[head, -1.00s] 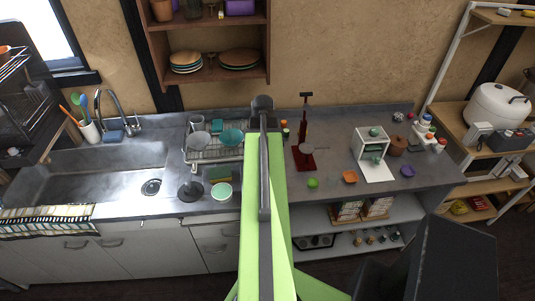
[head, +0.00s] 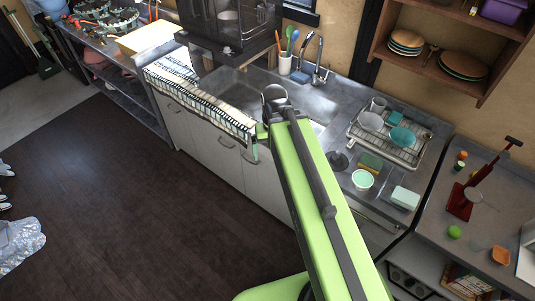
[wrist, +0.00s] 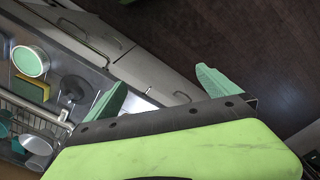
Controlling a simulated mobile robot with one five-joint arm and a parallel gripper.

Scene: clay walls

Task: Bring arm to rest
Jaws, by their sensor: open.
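My green arm (head: 322,200) reaches up through the middle of the head view, over the front of the sink counter. In the wrist view my gripper (wrist: 157,92) shows two teal fingers spread wide apart, with nothing between them. Behind the fingers lie the grey cabinet fronts and the dark wood floor. In the head view only a small part of the gripper shows past the end of the arm, near the striped towel.
The dark floor (head: 130,200) at left is mostly clear.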

